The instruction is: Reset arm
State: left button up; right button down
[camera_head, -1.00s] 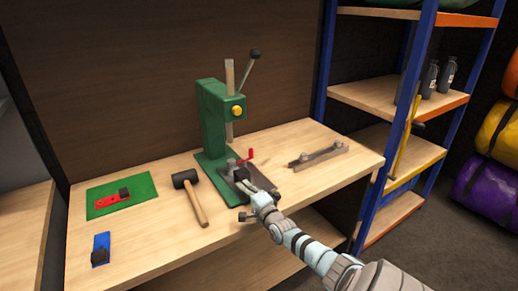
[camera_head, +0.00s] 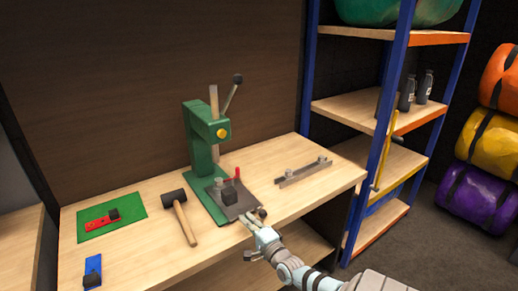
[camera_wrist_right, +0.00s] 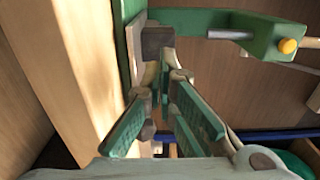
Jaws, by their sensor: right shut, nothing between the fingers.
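My right gripper (camera_head: 254,216) is shut and empty, at the front edge of the workbench (camera_head: 150,255), just in front of the grey metal plate (camera_head: 238,199) of the green arbor press (camera_head: 200,135). A dark block (camera_head: 228,194) sits on that plate beside a red handle (camera_head: 237,174). In the right wrist view the gripper's green-padded fingers (camera_wrist_right: 160,75) point toward the press, with the dark block (camera_wrist_right: 157,40) just beyond their tips. I cannot tell whether the gripper touches the plate. My left gripper is not in view.
A mallet (camera_head: 180,215) lies left of the press. A green mat (camera_head: 125,212) with a red piece and a blue piece (camera_head: 93,270) lie farther left. A metal bar (camera_head: 303,172) lies right of the press. A blue-post shelf (camera_head: 372,130) stands at the right.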

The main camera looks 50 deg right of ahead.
jog(key=shift+a+p+v, duration=0.2)
jog(key=shift+v, duration=0.9)
jog(key=shift+a+p+v, duration=0.15)
jog(key=shift+p+v, duration=0.05)
jog(key=shift+v, duration=0.95)
jog(key=shift+w+f, duration=0.1)
jog(key=shift+f, duration=0.1)
